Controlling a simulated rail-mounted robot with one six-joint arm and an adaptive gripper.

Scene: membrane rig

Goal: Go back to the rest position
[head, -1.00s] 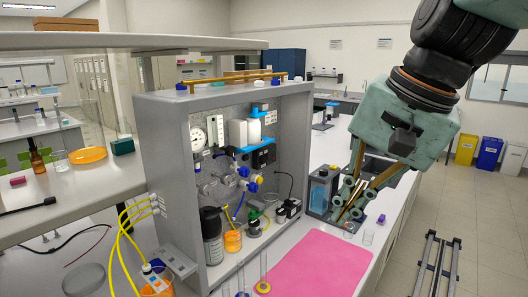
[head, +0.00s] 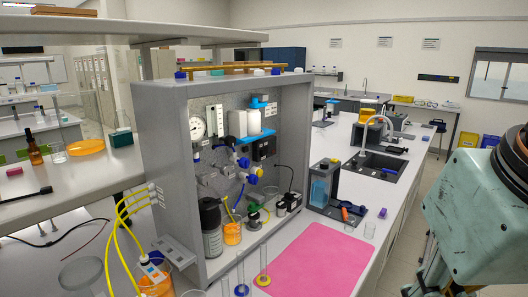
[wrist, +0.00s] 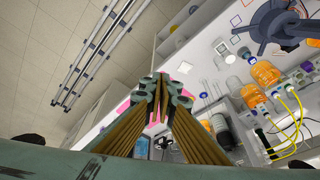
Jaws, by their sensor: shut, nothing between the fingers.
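My gripper shows in the wrist view (wrist: 163,98) with its fingers closed together and nothing held between them. In the head view its pale green body (head: 475,215) is at the right edge, beyond the bench's right side and partly cut off. Its fingertips are not clearly visible there. The grey membrane rig cabinet (head: 165,150) stands on the bench to the left, well apart from my gripper.
A pink mat (head: 320,258) lies in front of the rig, with glass cylinders at its left edge. A blue-windowed unit (head: 322,190), a small beaker (head: 369,230) and a purple piece (head: 383,212) stand near it. A sink (head: 372,170) is behind. The floor right of the bench is partly hidden.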

